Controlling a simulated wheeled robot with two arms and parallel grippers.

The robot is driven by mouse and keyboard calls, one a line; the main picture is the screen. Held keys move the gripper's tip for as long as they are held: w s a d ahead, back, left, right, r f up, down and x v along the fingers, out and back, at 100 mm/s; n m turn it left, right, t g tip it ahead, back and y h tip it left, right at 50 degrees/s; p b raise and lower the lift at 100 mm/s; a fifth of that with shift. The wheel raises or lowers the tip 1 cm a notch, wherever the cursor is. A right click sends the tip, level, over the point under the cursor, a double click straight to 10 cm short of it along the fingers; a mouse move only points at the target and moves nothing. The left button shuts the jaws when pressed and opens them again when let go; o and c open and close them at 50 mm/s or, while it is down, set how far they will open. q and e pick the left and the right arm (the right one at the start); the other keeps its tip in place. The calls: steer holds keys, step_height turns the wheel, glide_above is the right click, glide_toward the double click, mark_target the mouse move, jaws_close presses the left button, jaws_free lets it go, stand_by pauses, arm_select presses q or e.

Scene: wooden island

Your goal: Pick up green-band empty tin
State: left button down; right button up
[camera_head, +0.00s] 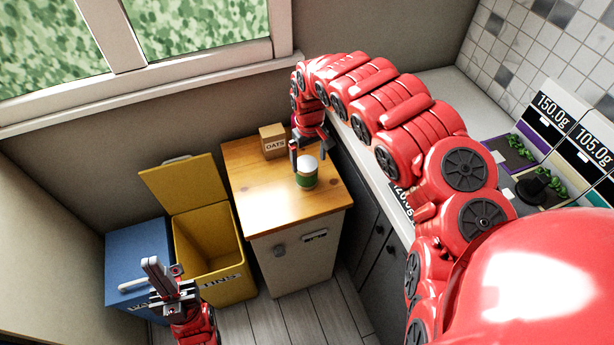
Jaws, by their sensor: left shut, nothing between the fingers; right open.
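The green-band tin (307,173) stands upright on the wooden top of the island (250,190), near its right side. It has a pale top and a green band. My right gripper (309,154) reaches in from the right, points down and is open at the tin. One finger shows at the tin's left; the other is over its far right side. I cannot tell whether they touch it. My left gripper (154,275) is shut and empty, low at the left in front of the bins.
An oats box (273,141) stands at the back of the island, behind the tin. A yellow bin (214,262) marked TINS has its lid open; a blue bin (136,258) is beside it. A counter (384,184) with scale displays (553,110) runs along the right.

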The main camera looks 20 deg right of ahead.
mark_target(309, 165)
steer(key=shift+f+p, duration=0.3)
steer(key=shift+f, duration=1.3)
steer(key=shift+a+f+p, duration=0.15)
steer(key=shift+f+p, duration=0.2)
steer(key=shift+f, duration=0.3)
step_height(309, 165, down, 3)
steer(key=shift+w+a+f+p, duration=0.1)
steer(key=shift+a+f+p, duration=0.1)
steer(key=shift+p, duration=0.25)
steer(key=shift+d+f, duration=0.15)
steer(key=shift+f, duration=0.2)
steer(key=shift+c, duration=0.2)
steer(key=c, duration=1.1)
steer(key=shift+r, duration=0.1)
